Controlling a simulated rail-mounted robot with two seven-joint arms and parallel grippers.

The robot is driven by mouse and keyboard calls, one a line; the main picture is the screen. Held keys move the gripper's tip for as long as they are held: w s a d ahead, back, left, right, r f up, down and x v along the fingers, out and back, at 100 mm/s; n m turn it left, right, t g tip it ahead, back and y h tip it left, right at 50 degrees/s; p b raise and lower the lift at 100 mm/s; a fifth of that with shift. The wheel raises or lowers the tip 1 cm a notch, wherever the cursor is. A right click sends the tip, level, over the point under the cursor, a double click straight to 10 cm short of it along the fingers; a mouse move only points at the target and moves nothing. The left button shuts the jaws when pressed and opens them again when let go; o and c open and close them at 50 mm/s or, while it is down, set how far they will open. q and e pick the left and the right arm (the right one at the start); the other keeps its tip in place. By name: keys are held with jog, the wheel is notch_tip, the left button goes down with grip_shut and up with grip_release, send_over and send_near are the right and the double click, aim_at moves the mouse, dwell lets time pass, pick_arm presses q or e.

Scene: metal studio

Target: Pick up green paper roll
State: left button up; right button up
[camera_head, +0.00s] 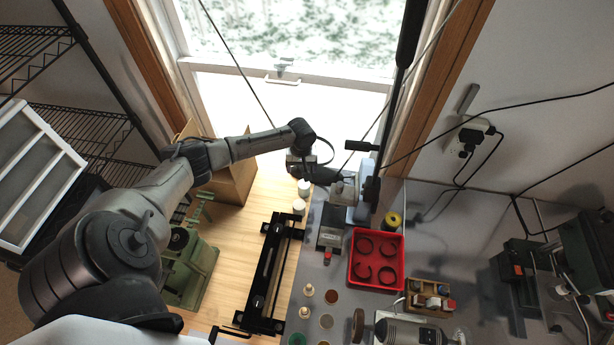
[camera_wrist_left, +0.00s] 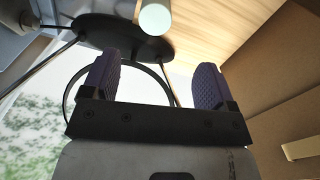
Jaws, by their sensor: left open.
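A pale green-white cylinder (camera_wrist_left: 155,17), which may be the green paper roll, shows at the top edge of the left wrist view, partly cut off. In the head view two small pale cylinders stand near the table's middle, an upper one (camera_head: 304,187) and a lower one (camera_head: 299,207); I cannot tell surely which is the green roll. My left gripper (camera_head: 298,168) is just above the upper one in the picture. In the wrist view the two purple finger pads of the left gripper (camera_wrist_left: 155,82) are wide apart with nothing between them. My right gripper is not in view.
A cardboard box (camera_head: 235,180) stands left of the gripper. A black oval base (camera_wrist_left: 105,35) lies near the cylinder in the wrist view. A black rail frame (camera_head: 265,275), a green machine (camera_head: 190,265) and a red tray (camera_head: 376,232) are nearer. Cables cross the window side.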

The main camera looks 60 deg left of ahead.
aim_at(303, 183)
pick_arm(q)
notch_tip(303, 183, down, 4)
jog(key=shift+w+a+b, duration=0.15)
jog(key=shift+b, duration=0.25)
notch_tip(303, 183, down, 4)
jog(key=b, duration=0.4)
jog(key=shift+f+b, duration=0.2)
jog(key=shift+b, duration=0.15)
jog(key=shift+f+b, duration=0.25)
jog(key=shift+b, duration=0.05)
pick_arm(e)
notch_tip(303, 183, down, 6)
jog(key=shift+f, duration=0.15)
pick_arm(q)
jog(key=shift+f, duration=0.1)
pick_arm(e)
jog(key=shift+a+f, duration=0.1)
pick_arm(q)
jog(key=shift+f+b, duration=0.2)
jog(key=shift+b, duration=0.15)
jog(key=f+b, duration=0.1)
jog(key=b, duration=0.1)
jog(key=f+b, duration=0.3)
jog(key=shift+w+d+f+b, duration=0.1)
jog(key=shift+d+f+b, duration=0.2)
jog(key=shift+d+b, duration=0.1)
jog(key=shift+r, duration=0.1)
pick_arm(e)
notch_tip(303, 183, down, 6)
